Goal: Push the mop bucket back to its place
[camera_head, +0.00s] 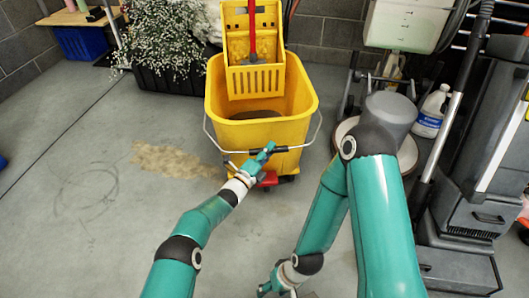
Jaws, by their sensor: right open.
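The yellow mop bucket (262,133) stands upright on the grey floor at the upper middle, with its yellow wringer (254,78) on the back. Its wire handle (311,141) hangs down across the front. My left gripper (266,154) is at the bucket's lower front and overlaps the handle's grip in the picture. I cannot tell whether its fingers are closed around the grip or only beside it. My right gripper (268,288) is open, low near the bottom edge and well apart from the bucket. The bucket's wheels are partly hidden by the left gripper.
A planter of white flowers (165,78) stands behind left. A white jug (432,112) and a grey cleaning machine (475,190) stand right. A round white-rimmed object (345,130) is close to the bucket's right.

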